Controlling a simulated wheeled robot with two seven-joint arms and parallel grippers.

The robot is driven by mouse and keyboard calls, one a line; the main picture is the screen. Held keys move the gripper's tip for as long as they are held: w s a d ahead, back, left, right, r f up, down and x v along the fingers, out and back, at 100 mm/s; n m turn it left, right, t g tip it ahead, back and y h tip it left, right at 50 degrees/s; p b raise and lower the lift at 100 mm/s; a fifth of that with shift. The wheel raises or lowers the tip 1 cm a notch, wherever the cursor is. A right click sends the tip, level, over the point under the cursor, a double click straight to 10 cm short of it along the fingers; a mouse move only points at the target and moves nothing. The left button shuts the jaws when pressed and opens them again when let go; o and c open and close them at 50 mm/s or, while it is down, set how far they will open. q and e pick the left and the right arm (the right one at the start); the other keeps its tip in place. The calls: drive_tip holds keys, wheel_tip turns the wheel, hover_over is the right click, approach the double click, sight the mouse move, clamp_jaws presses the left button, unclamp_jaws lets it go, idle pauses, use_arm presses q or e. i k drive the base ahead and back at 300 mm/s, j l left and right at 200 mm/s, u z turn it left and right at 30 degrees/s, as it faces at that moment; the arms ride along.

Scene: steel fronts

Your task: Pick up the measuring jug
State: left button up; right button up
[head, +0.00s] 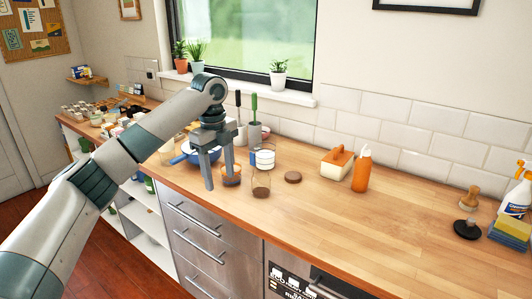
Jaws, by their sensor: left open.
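My left gripper (219,181) points down over the left part of the wooden counter, its fingers apart. A clear vessel with brown-orange contents (232,180) stands by the right fingertip and is partly covered by it. Whether the finger touches it I cannot tell. A white vessel with a blue handle (264,159) stands further right and back. A clear glass with a brown bottom (261,186) stands in front of it. Which of these is the measuring jug is too small to tell. My right gripper is out of view.
A blue pan (187,157) is behind the gripper.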

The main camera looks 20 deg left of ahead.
sight(264, 154)
drive_tip(key=i, duration=1.15)
